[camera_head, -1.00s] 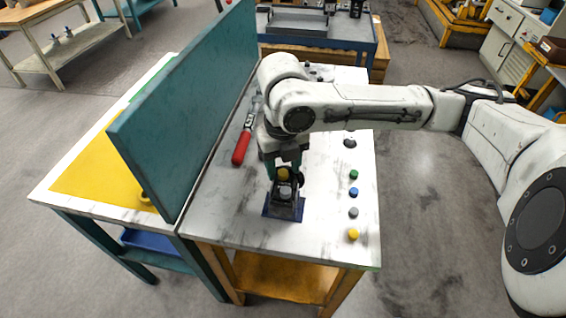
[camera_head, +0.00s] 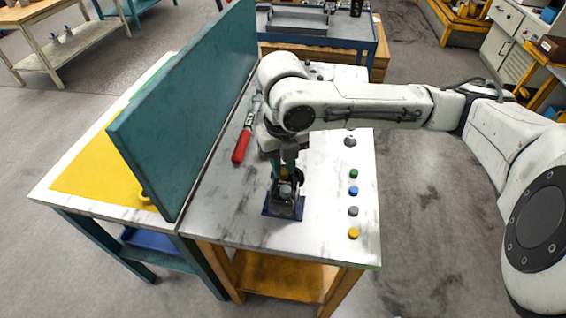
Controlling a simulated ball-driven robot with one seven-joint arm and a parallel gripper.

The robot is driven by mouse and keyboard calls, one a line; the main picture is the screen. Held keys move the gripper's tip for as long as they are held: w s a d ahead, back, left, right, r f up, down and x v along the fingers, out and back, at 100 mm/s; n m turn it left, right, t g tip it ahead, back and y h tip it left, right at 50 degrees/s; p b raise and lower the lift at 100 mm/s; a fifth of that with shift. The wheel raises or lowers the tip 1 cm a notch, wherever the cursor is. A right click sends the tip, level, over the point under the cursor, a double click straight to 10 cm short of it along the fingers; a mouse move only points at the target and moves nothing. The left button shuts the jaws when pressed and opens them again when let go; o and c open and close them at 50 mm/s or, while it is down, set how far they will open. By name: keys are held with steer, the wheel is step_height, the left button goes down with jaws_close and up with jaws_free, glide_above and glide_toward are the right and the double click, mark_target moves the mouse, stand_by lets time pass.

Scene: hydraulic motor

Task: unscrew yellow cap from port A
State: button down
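The dark hydraulic motor (camera_head: 286,204) stands on a blue base plate near the front of the white-topped table. A small patch of the yellow cap (camera_head: 283,172) shows at its top, between the fingers of my gripper (camera_head: 283,165). A grey cap (camera_head: 286,190) faces front just below it. My gripper points down from above, with its greenish fingers at either side of the yellow patch. At this size I cannot tell whether the fingers press on the cap. Most of the yellow cap is hidden.
Green (camera_head: 354,173), blue (camera_head: 353,191), grey (camera_head: 354,211) and yellow (camera_head: 353,233) loose caps lie in a row along the table's right side. A red-handled tool (camera_head: 241,147) lies near the tall teal panel (camera_head: 190,110). The table's front is clear.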

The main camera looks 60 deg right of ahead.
stand_by(0.3)
steer(key=shift+n+b, duration=0.4)
steer(key=shift+n, duration=0.8)
steer(key=c, duration=1.2)
jaws_free()
steer(key=m+p, duration=0.2)
steer(key=m, duration=0.3)
steer(key=shift+r, duration=0.15)
steer(key=m+p, duration=0.1)
steer(key=m, duration=0.3)
steer(key=shift+m, duration=0.7)
